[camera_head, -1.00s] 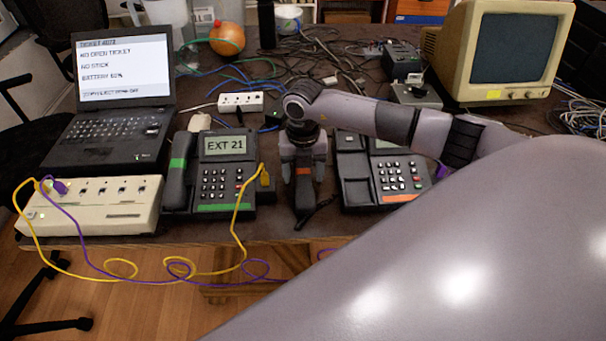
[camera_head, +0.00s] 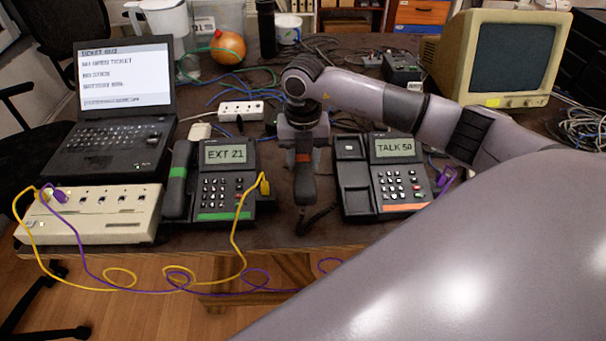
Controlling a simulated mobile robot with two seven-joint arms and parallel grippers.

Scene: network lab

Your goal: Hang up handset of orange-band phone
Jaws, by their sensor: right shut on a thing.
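The orange-band phone (camera_head: 399,186) stands at the right middle of the table. Its screen reads TALK 50 and its cradle (camera_head: 354,187) on the left side is empty. Its black handset with an orange band (camera_head: 304,182) is to the left of the phone, pointing toward the table's front edge. My right gripper (camera_head: 303,155) comes down from above and is shut on the handset. The handset's far end is hidden by the gripper. A coiled cord (camera_head: 318,220) runs from its near end. My left gripper is not in view.
The green-band phone (camera_head: 226,180), reading EXT 21, stands just left with its handset on it. A white box (camera_head: 95,222) with yellow and purple cables and a laptop (camera_head: 115,130) are further left. A power strip (camera_head: 241,110) and a monitor (camera_head: 500,60) stand behind.

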